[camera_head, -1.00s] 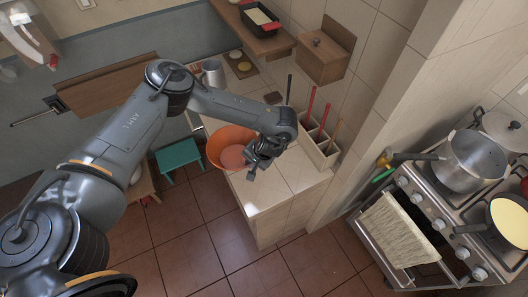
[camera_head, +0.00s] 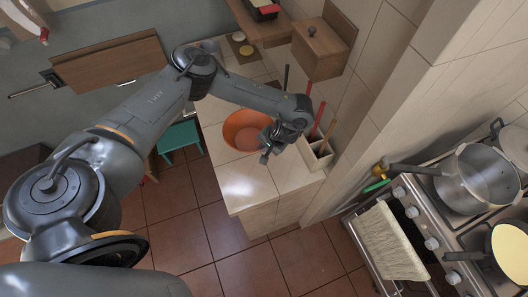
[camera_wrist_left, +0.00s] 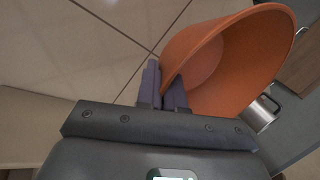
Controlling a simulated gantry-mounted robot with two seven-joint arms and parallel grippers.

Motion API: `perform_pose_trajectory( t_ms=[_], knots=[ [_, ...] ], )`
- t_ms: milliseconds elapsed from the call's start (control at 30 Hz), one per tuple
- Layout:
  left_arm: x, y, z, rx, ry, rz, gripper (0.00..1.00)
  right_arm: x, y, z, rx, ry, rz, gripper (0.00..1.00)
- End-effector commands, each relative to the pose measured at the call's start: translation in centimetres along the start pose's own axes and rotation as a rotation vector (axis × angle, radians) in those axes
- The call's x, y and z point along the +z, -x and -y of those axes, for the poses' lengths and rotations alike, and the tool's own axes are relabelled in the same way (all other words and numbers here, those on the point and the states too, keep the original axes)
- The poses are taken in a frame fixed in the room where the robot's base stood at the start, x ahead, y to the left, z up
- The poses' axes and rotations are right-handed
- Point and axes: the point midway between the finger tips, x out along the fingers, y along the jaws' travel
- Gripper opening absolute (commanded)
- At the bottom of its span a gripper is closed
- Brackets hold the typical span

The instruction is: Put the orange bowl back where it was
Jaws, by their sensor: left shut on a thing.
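The orange bowl (camera_head: 240,128) is at the tiled counter (camera_head: 243,182), near its middle. In the left wrist view the bowl (camera_wrist_left: 235,62) is tilted, with its rim between the fingers. My left gripper (camera_head: 269,147) is at the bowl's right side, and it also shows in the left wrist view (camera_wrist_left: 164,88), shut on the rim. I cannot tell whether the bowl's base touches the counter. My right gripper is not in view.
A utensil holder (camera_head: 316,154) with several handles stands right of the gripper, against the wall. A wooden box (camera_head: 322,48) is on the wall behind. The counter's front part is clear. The stove with a pot (camera_head: 478,178) is at the right.

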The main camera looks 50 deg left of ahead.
Motion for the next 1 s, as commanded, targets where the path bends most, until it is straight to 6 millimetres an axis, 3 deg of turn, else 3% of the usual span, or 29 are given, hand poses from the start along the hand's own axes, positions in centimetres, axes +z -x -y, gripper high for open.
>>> perform_pose_trajectory(
  t_ms=[267, 500, 933, 1000],
  knots=[
    [0.0, -1.7, -0.8, 0.001, -0.001, -0.001, 0.00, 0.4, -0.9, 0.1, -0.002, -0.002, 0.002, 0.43],
    [0.0, -4.4, -2.0, 0.000, 0.000, 0.000, 0.00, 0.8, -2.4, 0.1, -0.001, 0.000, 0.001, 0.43],
    [0.0, -4.7, -2.1, 0.000, 0.000, -0.001, 0.00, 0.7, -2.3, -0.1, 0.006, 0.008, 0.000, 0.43],
    [-0.1, -4.7, -2.1, 0.001, 0.000, -0.001, 0.15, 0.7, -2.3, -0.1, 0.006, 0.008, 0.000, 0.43]
  ],
)
